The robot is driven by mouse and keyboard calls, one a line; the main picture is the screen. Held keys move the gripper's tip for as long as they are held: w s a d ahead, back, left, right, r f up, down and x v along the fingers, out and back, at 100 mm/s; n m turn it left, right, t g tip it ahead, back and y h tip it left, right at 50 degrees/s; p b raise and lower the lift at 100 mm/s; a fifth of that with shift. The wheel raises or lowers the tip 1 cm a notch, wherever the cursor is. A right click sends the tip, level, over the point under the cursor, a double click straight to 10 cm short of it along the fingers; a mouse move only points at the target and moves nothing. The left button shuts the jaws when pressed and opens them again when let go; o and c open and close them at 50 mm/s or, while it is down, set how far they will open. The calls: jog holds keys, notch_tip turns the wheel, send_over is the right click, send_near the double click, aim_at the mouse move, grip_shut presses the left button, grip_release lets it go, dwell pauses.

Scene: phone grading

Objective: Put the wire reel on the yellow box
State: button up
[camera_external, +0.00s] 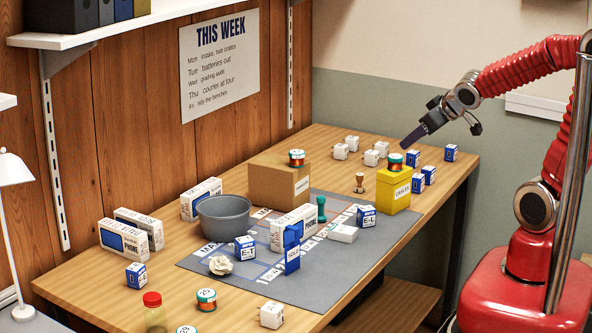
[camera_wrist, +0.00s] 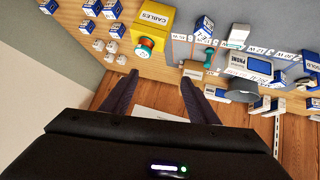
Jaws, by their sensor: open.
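The yellow box (camera_external: 393,193), labelled CABLES, stands at the right rear part of the table. A wire reel (camera_external: 396,162) with a green top and copper winding appears to rest on the box's top, towards its back edge. In the wrist view the reel (camera_wrist: 147,44) overlaps the yellow box (camera_wrist: 153,18). A similar reel (camera_external: 297,158) sits on a brown cardboard box (camera_external: 275,186), and another (camera_external: 206,299) is at the table's front. My gripper (camera_external: 408,143) is above and just behind the yellow box. Its fingers (camera_wrist: 160,78) are apart with nothing between them.
White cubes (camera_external: 352,143) and blue boxes (camera_external: 450,152) stand around the yellow box. A wooden stamp (camera_external: 359,183) is left of it.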

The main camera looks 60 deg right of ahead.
jog(key=s+a+r+n+g+y, duration=0.1)
jog(key=s+a+y, duration=0.1)
jog(key=s+a, duration=0.4)
jog(key=s+a+r+n+g+y, duration=0.1)
jog(key=s+a+g+y, duration=0.1)
jog(key=s+a, duration=0.4)
jog(key=a, duration=0.4)
jog(key=shift+r, duration=0.35)
